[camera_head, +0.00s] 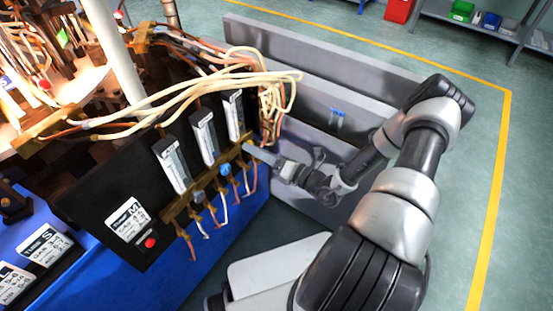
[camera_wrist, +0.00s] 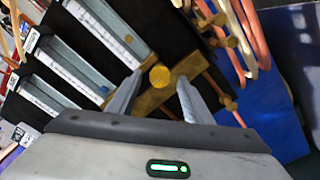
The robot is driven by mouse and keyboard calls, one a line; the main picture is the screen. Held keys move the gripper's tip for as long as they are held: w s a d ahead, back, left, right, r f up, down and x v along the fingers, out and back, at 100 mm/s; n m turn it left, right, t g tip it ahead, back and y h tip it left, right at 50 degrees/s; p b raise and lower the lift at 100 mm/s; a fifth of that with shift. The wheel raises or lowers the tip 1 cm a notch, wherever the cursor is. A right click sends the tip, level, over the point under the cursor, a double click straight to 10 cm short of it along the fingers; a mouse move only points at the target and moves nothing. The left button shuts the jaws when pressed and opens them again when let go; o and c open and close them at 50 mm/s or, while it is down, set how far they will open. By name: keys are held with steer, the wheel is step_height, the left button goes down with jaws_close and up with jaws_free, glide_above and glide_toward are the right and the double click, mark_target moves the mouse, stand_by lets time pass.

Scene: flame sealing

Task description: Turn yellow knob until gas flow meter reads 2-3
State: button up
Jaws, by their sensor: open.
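The round yellow knob (camera_wrist: 160,76) is in the wrist view, at the lower end of the nearest flow meter (camera_wrist: 112,30), on a brass bar. My gripper (camera_head: 252,153) is open at the right end of the meter row. In the wrist view its two fingers stand either side of the knob, with a visible gap. I cannot tell whether they touch it. That meter is the right one of three in the head view (camera_head: 234,116). Its reading is too small to make out. The yellow knob is not clearly visible in the head view, near the fingers.
Two more flow meters (camera_head: 204,138) (camera_head: 171,165) stand to the left, with a blue knob (camera_head: 226,169) under the middle one. Pale hoses (camera_head: 215,82) loop over the meters. Thin tubes hang below the brass bar (camera_head: 180,207). Grey metal panels (camera_head: 320,60) stand behind my arm.

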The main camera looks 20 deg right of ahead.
steer(key=v, duration=1.6)
steer(key=shift+s+d+p, duration=0.25)
steer(key=shift+s+p, duration=0.1)
steer(key=shift+p, duration=0.1)
